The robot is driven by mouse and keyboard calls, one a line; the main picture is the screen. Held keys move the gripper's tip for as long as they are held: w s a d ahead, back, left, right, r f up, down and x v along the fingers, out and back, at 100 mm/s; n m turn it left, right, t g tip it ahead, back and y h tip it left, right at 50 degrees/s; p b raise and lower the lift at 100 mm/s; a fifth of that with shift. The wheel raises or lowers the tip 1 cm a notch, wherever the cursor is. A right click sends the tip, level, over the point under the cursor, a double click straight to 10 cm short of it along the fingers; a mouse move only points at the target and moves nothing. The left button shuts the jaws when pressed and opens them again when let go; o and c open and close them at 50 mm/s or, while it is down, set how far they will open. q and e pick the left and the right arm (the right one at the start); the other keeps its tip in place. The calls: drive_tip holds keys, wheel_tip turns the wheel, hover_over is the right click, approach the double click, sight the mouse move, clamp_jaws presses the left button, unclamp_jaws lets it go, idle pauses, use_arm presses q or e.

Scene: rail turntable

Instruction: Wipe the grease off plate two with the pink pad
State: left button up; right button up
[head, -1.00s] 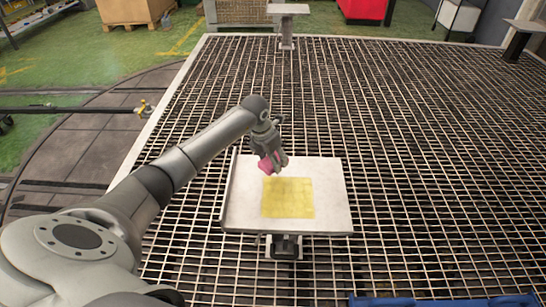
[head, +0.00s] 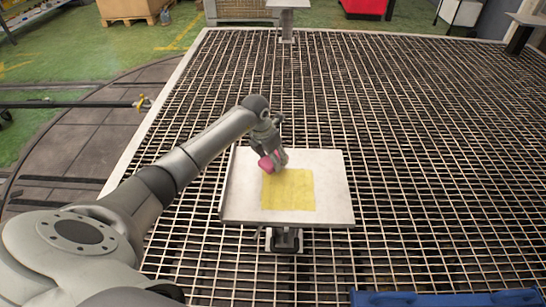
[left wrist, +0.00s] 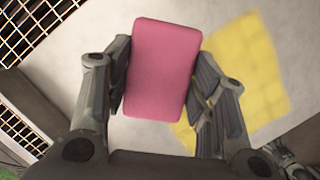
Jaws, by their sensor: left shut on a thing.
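The pink pad (head: 268,163) is held between the fingers of my left gripper (head: 272,158), over the far left part of a square pale plate (head: 335,190). In the left wrist view the pad (left wrist: 163,68) shows full face between both fingers. A yellow grease patch (head: 288,190) covers the middle of the plate; in the left wrist view it (left wrist: 250,75) lies to the right of the pad. The pad is at the patch's far left corner; I cannot tell whether it touches the plate. My right gripper is not in view.
The plate stands on a post above a wide metal grating (head: 430,150). Other plates on posts stand at the far edge (head: 288,4) and far right (head: 530,20). A blue object (head: 440,298) lies at the bottom right. The air around the plate is clear.

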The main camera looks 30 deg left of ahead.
sight(274, 183)
use_arm(q)
drive_tip(key=shift+f+b, duration=0.7)
drive_tip(key=shift+f, duration=0.25)
drive_tip(key=shift+s+r, duration=0.1)
drive_tip(key=shift+s, duration=0.05)
drive_tip(key=shift+s+d+r+p, duration=0.15)
drive_tip(key=shift+s+d+p, duration=0.4)
drive_tip(key=shift+p, duration=0.45)
drive_tip(key=shift+s+d+p, duration=0.3)
drive_tip(key=shift+s+p, duration=0.2)
drive_tip(key=shift+s, duration=0.15)
drive_tip(key=shift+s+d+p, duration=0.3)
drive_tip(key=shift+s+p, duration=0.15)
drive_tip(key=shift+s, duration=0.15)
drive_tip(key=shift+s+d+f+p, duration=0.15)
drive_tip(key=shift+s+d+p, duration=0.15)
drive_tip(key=shift+s, duration=0.2)
drive_tip(key=shift+s+d+f+p, duration=0.2)
drive_tip(key=shift+s+d, duration=0.15)
drive_tip(key=shift+s, duration=0.15)
